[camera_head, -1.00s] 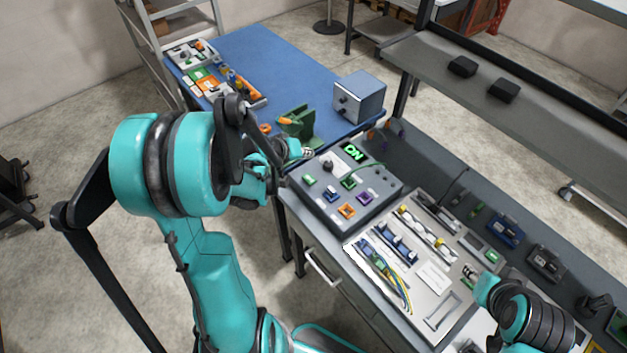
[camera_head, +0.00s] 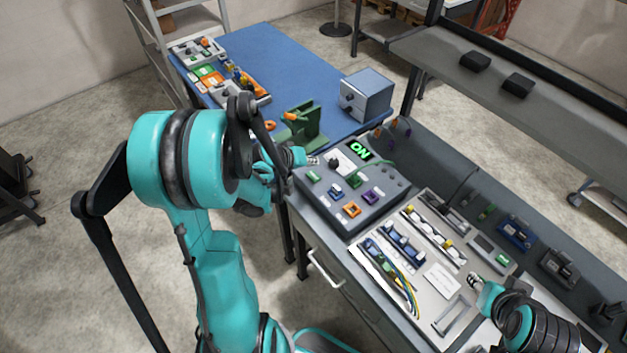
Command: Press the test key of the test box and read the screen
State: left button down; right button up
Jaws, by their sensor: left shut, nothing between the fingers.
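The test box (camera_head: 385,208) is a grey panel at the left end of the bench. Its screen (camera_head: 360,149) shows green letters that read "ON". Green, blue, orange and purple parts sit on its top, with a green key (camera_head: 313,176) at the left. My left gripper (camera_head: 312,161) is shut and empty at the box's upper left edge, near that green key and a dark knob. I cannot tell whether it touches the box. My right gripper (camera_head: 473,281) is over the bench at lower right, small and partly cut off by its own arm; its jaws are unclear.
A blue table (camera_head: 290,65) behind holds a grey box (camera_head: 366,95), a green fixture (camera_head: 303,125) and small parts. Right of the test box lies a tray (camera_head: 436,281) with wires and parts. A shelf (camera_head: 500,65) hangs over the bench.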

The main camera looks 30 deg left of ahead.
aim_at(311, 177)
pick_arm(q)
jog(key=shift+f+b, duration=1.25)
jog(key=shift+f, duration=0.5)
pick_arm(e)
jog(key=shift+f, duration=1.65)
pick_arm(q)
jog(key=shift+f+b, duration=0.4)
jog(key=shift+b, duration=0.1)
pick_arm(e)
jog(key=shift+f, duration=0.45)
pick_arm(q)
jog(key=shift+f+b, duration=0.45)
jog(key=shift+b, duration=0.05)
pick_arm(e)
jog(key=shift+f, duration=0.5)
pick_arm(q)
jog(key=shift+r, duration=0.1)
pick_arm(e)
jog(key=shift+r, duration=0.1)
pick_arm(q)
jog(key=shift+r+p, duration=0.65)
jog(key=shift+r, duration=0.15)
pick_arm(e)
jog(key=shift+r, duration=0.55)
pick_arm(q)
notch_tip(311, 177, up, 5)
jog(key=p, duration=0.4)
pick_arm(e)
notch_tip(311, 177, up, 4)
jog(key=shift+f, duration=0.1)
